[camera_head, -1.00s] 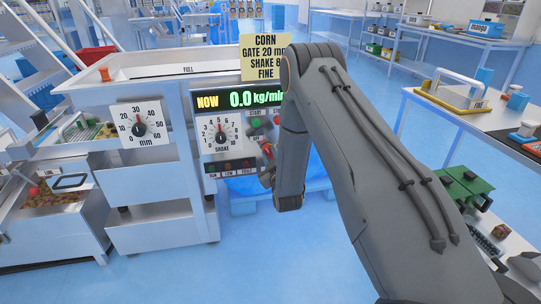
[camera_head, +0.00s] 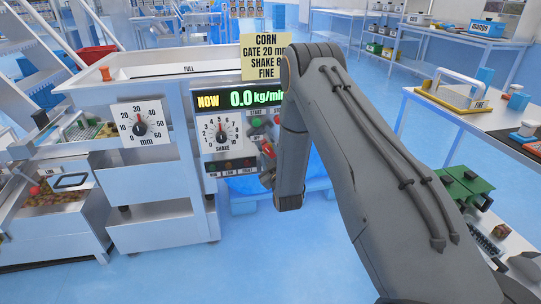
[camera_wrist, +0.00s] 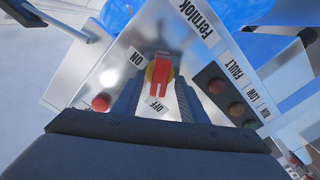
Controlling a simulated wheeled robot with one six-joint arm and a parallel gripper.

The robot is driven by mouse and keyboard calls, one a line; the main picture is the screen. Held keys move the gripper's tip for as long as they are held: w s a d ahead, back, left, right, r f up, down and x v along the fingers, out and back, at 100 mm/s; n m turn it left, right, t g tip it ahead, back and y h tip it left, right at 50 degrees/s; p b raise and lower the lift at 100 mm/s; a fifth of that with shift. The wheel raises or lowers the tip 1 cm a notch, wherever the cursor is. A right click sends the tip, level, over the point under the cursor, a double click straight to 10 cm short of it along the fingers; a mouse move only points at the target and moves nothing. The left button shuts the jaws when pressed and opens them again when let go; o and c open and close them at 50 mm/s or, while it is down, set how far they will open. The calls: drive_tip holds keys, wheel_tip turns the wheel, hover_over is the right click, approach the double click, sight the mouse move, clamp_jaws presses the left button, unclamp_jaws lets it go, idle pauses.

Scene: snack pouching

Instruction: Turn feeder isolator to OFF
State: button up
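The feeder isolator is a red handle (camera_wrist: 160,73) on a yellow disc, on a pale panel. In the wrist view, its long side lines up with the OFF label (camera_wrist: 157,104); the ON label (camera_wrist: 137,57) lies off to one side. I cannot tell which end is the pointer. My gripper (camera_wrist: 159,84) has one dark finger on each side of the handle, with small gaps seeming to show, so it looks open around it.
Indicator lamps (camera_wrist: 227,97) are close beside my fingers in the wrist view.

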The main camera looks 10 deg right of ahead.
drive_tip(key=shift+s, duration=0.1)
drive_tip(key=s, duration=0.7)
drive_tip(key=shift+s, duration=0.3)
